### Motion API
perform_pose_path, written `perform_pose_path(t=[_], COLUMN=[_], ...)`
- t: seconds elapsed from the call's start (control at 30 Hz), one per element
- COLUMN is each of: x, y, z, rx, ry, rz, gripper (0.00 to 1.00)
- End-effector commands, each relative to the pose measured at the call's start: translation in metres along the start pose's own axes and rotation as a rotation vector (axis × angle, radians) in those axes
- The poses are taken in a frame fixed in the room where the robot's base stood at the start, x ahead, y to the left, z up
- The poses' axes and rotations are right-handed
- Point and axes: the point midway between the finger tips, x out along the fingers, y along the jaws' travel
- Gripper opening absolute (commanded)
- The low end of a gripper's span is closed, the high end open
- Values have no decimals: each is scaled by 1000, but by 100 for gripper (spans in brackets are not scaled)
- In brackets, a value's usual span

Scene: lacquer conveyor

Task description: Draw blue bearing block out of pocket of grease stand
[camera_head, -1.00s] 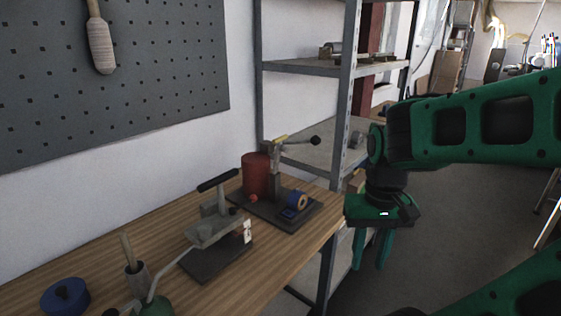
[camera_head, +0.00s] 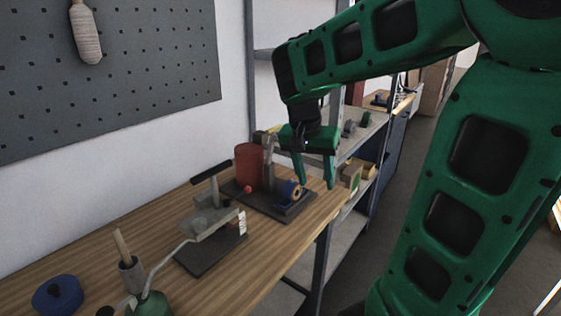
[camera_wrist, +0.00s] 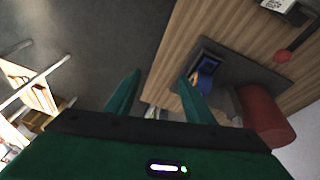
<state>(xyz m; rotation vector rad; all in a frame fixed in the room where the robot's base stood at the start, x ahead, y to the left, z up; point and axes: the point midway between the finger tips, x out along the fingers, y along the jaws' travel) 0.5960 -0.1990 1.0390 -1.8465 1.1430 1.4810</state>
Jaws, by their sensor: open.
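The grease stand (camera_head: 247,199) is a dark base plate with a red cylinder (camera_head: 249,166) and a metal post, at the bench's far end. The blue bearing block (camera_head: 289,190), with a tan ring, sits low on the stand's right part; it also shows in the wrist view (camera_wrist: 206,68). How deep it sits in the pocket is unclear. My green gripper (camera_head: 317,184) is open and empty, fingers down, just right of the block in the head view. In the wrist view my gripper (camera_wrist: 158,82) has the block beyond its right finger, outside the gap.
A lever press (camera_head: 210,222) with a white tag stands nearer on the wooden bench (camera_head: 272,254). A blue round item (camera_head: 58,294) and a brush in a cup (camera_head: 131,270) are at the near left. Metal shelving (camera_head: 375,128) stands behind my gripper.

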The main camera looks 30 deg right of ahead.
Motion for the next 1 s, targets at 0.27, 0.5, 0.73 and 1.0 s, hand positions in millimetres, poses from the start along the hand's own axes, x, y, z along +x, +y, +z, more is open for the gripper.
perform_pose_path(t=[0.27, 0.5, 0.73, 1.0], x=[-17, -6, 30, 70], y=[-87, -98, -98, -100], z=[-28, -31, -34, -37], rx=[202, 231, 229, 227], ry=[89, 98, 95, 96], rz=[-32, -37, -36, -36], gripper=[48, 48, 48, 48])
